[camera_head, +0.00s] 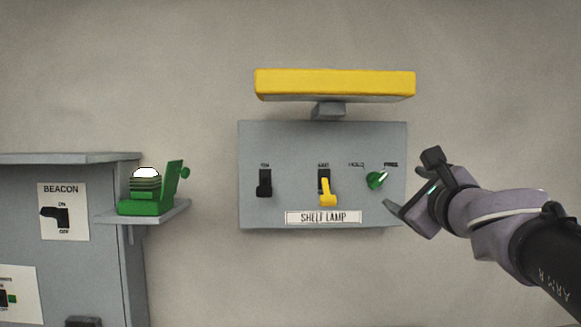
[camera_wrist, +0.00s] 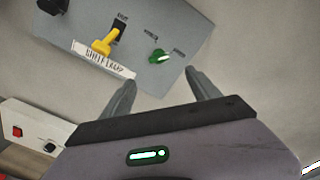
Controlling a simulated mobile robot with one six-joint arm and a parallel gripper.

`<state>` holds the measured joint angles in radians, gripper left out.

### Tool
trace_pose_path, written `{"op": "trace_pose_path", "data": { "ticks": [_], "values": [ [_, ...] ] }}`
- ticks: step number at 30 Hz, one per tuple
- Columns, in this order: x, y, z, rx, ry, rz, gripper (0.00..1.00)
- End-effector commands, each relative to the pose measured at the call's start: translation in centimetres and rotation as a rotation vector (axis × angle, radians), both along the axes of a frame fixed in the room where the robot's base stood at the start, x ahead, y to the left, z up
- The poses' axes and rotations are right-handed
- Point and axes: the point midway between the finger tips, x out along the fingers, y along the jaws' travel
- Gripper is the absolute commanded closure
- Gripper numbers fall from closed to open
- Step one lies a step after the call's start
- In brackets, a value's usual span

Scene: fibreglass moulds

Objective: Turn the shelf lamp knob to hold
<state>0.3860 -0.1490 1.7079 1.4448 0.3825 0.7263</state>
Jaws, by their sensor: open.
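The shelf lamp panel (camera_head: 290,190) is a grey box on the wall with a label reading SHELF LAMP (camera_head: 323,217). Its green knob (camera_head: 376,180) is at the panel's right, with a white pointer aimed up and right towards the right-hand mark; the mark on the left reads HOLD. The knob also shows in the wrist view (camera_wrist: 159,57), ahead of the fingers. My gripper (camera_head: 412,182) is open and empty, just right of the knob and apart from it. Its two fingers show in the wrist view (camera_wrist: 162,88).
A yellow-handled switch (camera_head: 327,190) and a black switch (camera_head: 264,183) sit left of the knob. A yellow bar (camera_head: 335,85) juts out above the panel. At left, a grey cabinet bears a BEACON switch (camera_head: 58,216) and a small shelf with a green device (camera_head: 148,200).

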Motion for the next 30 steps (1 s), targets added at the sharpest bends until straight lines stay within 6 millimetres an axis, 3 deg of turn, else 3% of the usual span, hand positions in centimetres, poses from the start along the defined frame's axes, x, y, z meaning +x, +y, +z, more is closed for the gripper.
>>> {"op": "trace_pose_path", "data": {
  "ticks": [9, 15, 21, 28, 30],
  "values": [
    [9.5, -0.3, -0.1, -0.003, 0.004, 0.004, 0.29],
    [13.8, -0.5, 0.1, -0.005, 0.003, 0.004, 0.29],
    [15.5, -0.6, -0.1, -0.005, 0.002, 0.004, 0.29],
    [15.6, -0.6, -0.2, -0.006, 0.002, 0.004, 0.29],
    [15.6, -0.6, -0.2, -0.006, 0.002, 0.004, 0.39]
  ]
}}
